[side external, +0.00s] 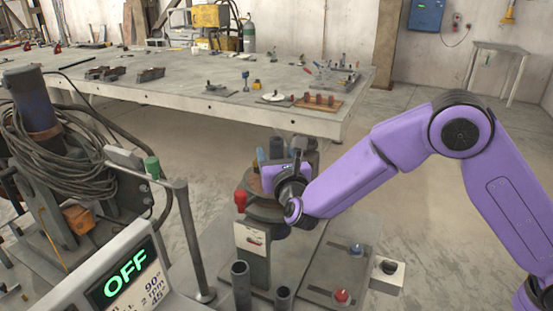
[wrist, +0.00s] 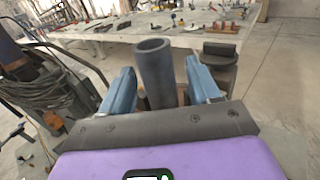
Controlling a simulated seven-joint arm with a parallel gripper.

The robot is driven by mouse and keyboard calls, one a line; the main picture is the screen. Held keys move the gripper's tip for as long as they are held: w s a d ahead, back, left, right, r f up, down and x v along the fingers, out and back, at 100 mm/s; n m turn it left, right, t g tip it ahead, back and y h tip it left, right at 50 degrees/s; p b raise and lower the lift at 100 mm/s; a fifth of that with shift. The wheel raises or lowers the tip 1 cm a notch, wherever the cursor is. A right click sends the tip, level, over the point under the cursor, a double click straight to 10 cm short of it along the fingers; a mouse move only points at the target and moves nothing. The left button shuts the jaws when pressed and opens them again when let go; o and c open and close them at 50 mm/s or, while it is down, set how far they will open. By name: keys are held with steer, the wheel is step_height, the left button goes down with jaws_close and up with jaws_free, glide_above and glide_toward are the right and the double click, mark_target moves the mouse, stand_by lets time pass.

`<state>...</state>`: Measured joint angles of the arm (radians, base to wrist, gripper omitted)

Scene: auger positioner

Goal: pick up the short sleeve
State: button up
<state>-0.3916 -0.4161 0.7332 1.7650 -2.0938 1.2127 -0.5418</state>
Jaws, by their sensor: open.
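Two dark grey sleeves stand upright at the front of the stand in the side view: a taller one (side external: 241,287) and a shorter one (side external: 283,299). My gripper (side external: 279,157) is well behind them, over the round positioner (side external: 265,208), with its blue fingers apart. In the wrist view a grey hollow tube (wrist: 155,75) stands between the fingers of my gripper (wrist: 160,88), with gaps visible on both sides. I cannot tell whether this tube is a sleeve or part of the positioner. My wrist hides much of the positioner in the side view.
A red-knobbed lever (side external: 240,200) stands beside the positioner. A plate with blue and red buttons (side external: 340,275) lies at right, near a light block with a hole (side external: 387,274). A display reading OFF (side external: 128,275) is at front left. The workbench (side external: 200,97) stands behind.

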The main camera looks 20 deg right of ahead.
jaws_close()
steer(key=shift+r, duration=0.15)
